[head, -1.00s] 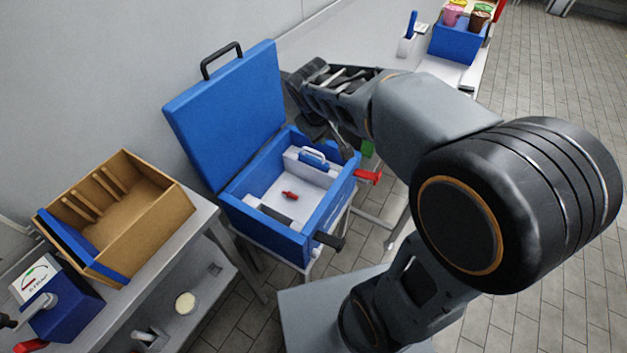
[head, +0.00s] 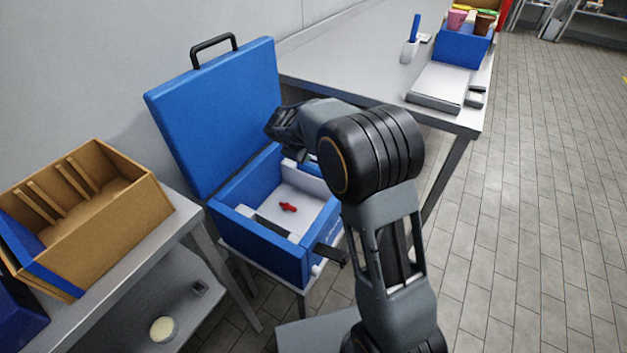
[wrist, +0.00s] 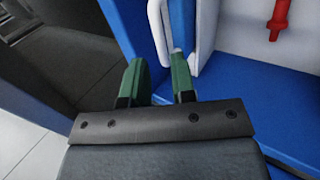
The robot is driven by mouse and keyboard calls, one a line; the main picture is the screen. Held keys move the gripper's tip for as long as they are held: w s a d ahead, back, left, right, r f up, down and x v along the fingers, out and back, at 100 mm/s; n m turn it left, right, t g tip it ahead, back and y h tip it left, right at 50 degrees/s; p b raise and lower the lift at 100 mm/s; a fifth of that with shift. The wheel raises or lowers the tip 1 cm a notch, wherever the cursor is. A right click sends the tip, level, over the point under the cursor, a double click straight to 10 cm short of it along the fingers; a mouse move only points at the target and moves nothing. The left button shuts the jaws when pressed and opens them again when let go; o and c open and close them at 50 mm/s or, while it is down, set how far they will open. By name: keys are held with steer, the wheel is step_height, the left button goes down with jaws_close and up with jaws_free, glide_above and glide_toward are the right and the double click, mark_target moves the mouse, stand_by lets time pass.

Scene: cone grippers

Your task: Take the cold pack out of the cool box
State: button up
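The blue cool box (head: 262,254) stands open on a low stand. Inside it, at the back right, is the blue cold pack (head: 310,168), partly hidden by my arm. In the wrist view a white handle loop (wrist: 157,30), apparently the cold pack's, stands in front of a blue surface. My gripper (wrist: 158,62) has two green fingers, set apart. The handle's lower end reaches between or just beyond the fingertips; I cannot tell whether they touch it. In the head view the fingers are hidden behind my wrist.
The raised blue lid (head: 215,115) stands close to the left of my wrist. A red piece (head: 288,207) lies on the white inner floor. A wooden bin (head: 110,235) is on the left bench. A long table (head: 350,50) stands behind.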

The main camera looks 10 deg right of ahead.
mark_target(312, 157)
steer(key=shift+b+x, duration=0.8)
steer(key=shift+x, duration=2)
steer(key=shift+s, duration=0.15)
jaws_close()
